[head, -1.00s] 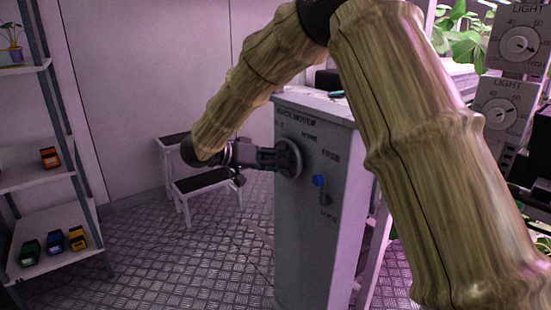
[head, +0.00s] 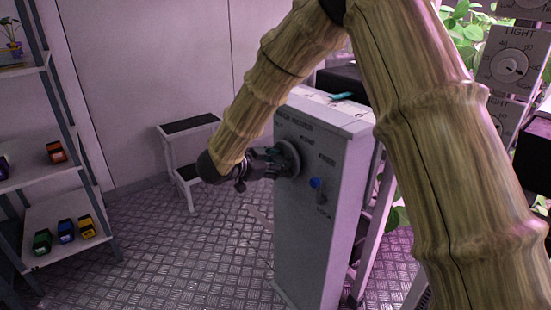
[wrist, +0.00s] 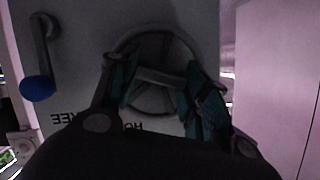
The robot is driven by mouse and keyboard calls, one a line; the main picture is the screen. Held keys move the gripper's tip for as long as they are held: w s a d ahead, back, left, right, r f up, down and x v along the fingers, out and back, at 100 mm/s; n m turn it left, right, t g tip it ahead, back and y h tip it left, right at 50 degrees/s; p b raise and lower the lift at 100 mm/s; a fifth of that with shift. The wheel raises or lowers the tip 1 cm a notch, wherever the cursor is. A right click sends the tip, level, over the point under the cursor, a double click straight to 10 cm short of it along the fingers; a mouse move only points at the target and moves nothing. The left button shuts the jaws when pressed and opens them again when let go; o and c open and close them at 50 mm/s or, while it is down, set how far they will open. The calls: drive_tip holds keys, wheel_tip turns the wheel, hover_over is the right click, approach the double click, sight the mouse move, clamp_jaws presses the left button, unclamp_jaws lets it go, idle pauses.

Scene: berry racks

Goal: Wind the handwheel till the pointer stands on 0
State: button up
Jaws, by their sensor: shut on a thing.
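The handwheel (head: 291,158) is a grey spoked wheel on the upper side of a pale cabinet (head: 312,240). It also shows in the wrist view (wrist: 153,42). My gripper (head: 273,161) is at the wheel. In the wrist view its teal-padded fingers (wrist: 158,85) are on either side of a bar of the wheel, shut on it. My gripper partly covers the wheel. A lever with a blue knob (head: 316,183) sits below right of the wheel, its knob towards the FREE marking. I cannot make out a pointer or a 0 at the wheel.
A step stool (head: 190,128) stands behind my gripper. A shelf rack (head: 60,165) with small coloured boxes is at the left. Dials marked LIGHT (head: 511,67) hang at the right near plants (head: 460,25). The patterned floor left of the cabinet is clear.

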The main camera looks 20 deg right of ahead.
drive_tip(key=m+t+b, duration=0.1)
drive_tip(key=m, duration=0.1)
drive_tip(key=m+t+b, duration=0.1)
drive_tip(key=m, duration=0.1)
drive_tip(key=shift+s+f+t, duration=0.2)
drive_tip(key=shift+f+t, duration=0.1)
drive_tip(key=m+t+b, duration=0.1)
drive_tip(key=b, duration=0.1)
drive_tip(key=m+b, duration=0.2)
drive_tip(key=m+t+b, duration=0.1)
drive_tip(key=m+b, duration=0.1)
drive_tip(key=shift+f+t+h, duration=0.3)
drive_tip(key=m+b, duration=0.2)
drive_tip(key=m+h+b, duration=0.1)
drive_tip(key=m+b, duration=0.1)
drive_tip(key=b, duration=0.1)
drive_tip(key=m+t+h+b, duration=0.1)
drive_tip(key=m+b, duration=0.1)
drive_tip(key=b, duration=0.1)
drive_tip(key=shift+d+f, duration=0.1)
drive_tip(key=shift+f, duration=0.15)
drive_tip(key=m+h+b, duration=0.1)
drive_tip(key=m+b, duration=0.2)
drive_tip(key=b, duration=0.1)
drive_tip(key=shift+b, duration=0.3)
drive_tip(key=shift+r+m+h+b, duration=0.15)
drive_tip(key=shift+m+h+b, duration=0.35)
drive_tip(key=shift+m+b, duration=0.6)
drive_tip(key=shift+r+m, duration=0.1)
drive_tip(key=shift+m, duration=0.2)
